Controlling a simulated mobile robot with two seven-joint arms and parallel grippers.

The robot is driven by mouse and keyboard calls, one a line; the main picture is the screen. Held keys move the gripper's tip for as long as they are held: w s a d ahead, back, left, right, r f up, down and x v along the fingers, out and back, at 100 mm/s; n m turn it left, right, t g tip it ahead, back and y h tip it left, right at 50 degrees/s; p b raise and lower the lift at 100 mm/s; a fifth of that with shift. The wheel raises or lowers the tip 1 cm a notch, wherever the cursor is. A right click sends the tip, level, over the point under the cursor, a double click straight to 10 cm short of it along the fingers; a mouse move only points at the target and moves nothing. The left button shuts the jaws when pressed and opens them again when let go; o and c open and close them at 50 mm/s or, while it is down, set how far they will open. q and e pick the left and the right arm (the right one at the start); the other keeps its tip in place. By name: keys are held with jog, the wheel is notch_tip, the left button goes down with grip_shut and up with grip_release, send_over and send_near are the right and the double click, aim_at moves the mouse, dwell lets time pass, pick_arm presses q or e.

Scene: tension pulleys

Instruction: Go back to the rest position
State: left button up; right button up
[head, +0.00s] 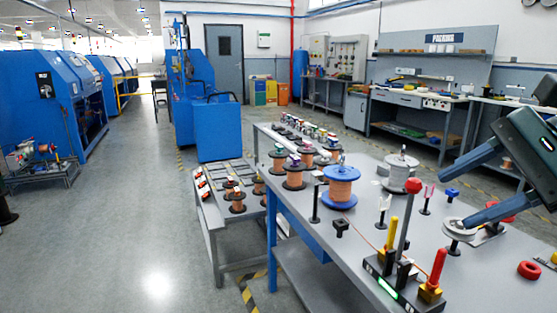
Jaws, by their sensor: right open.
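My right gripper (458,197) comes in from the right edge, above the right part of the grey workbench (345,258). Its two long fingers are spread apart with nothing between them. The lower fingertip is close to a pale round pulley (459,229) on the bench; I cannot tell if they touch. A tension stand (392,284) with a red-ball lever, a yellow handle and a red handle is at the front of the bench. A copper wire runs from a blue-flanged spool (341,188) towards the stand. My left gripper is out of view.
A grey spool (402,172) and small black posts stand upright around the pulley. Several copper spools (294,176) stand at the back left of the bench. Open floor (140,230) lies to the left.

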jog(key=s+a+f+m+y, duration=0.3)
jog(key=a+f+m+y, duration=0.85)
jog(key=m, duration=0.55)
jog(key=s+d+f+m+t+h, duration=0.2)
jog(key=s+f+m+h, duration=0.2)
jog(key=f+m, duration=0.5)
jog(key=s+d+f+m+t+h, duration=0.1)
jog(key=s+d+f+m+h, duration=0.2)
jog(key=f+m, duration=0.65)
jog(key=s+d+f+m+t+h, duration=0.15)
jog(key=s+f+m+h, duration=0.3)
jog(key=f+m, duration=0.45)
pick_arm(q)
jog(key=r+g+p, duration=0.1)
jog(key=p, duration=0.5)
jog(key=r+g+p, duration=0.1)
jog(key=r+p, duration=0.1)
jog(key=p, duration=0.4)
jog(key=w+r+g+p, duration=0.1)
jog(key=p, duration=0.5)
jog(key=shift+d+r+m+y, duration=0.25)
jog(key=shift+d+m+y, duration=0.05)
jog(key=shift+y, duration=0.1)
pick_arm(e)
jog(key=w+a+r+m+t+h, duration=0.2)
jog(key=w+a+r+m+h, duration=0.2)
jog(key=r+m, duration=0.5)
jog(key=shift+w+a+m+h, duration=0.25)
jog(key=shift+w+m+h, duration=0.2)
jog(key=shift+m+h, duration=0.2)
